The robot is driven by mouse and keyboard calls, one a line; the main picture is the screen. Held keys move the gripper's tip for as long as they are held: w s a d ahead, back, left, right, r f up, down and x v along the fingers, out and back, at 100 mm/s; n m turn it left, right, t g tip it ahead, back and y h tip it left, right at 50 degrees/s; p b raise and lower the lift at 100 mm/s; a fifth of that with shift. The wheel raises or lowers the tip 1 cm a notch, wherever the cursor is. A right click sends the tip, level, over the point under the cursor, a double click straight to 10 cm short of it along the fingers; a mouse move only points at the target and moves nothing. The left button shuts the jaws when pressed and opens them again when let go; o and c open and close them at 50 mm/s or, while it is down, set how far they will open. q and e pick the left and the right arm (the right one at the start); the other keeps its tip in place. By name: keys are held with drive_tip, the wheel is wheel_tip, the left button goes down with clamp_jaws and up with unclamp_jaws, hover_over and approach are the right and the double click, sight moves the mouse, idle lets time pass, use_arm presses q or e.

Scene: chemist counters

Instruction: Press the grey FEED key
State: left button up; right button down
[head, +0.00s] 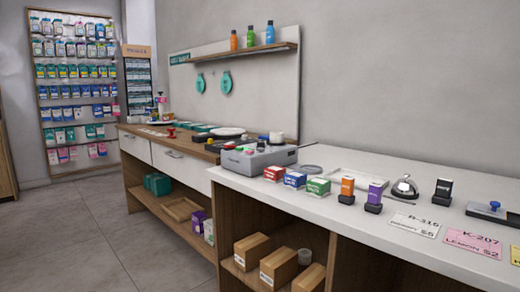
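A light grey machine (258,159) with a dark label on its front sits on the white counter, near that counter's left end. It may carry the FEED key, but I cannot make out any key or lettering that reads FEED at this distance. A white roll-like piece (276,137) shows at the top of the machine. Neither of my grippers is in this view.
The white counter (335,217) also holds small red, blue and green boxes (318,189), orange and purple upright items (375,194), a silver bell (404,187) and price cards (414,224). A wooden-topped counter (190,147) adjoins at left. Floor (105,235) at left is clear.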

use_arm(q)
clamp_jaws()
idle(0.3)
idle(1.2)
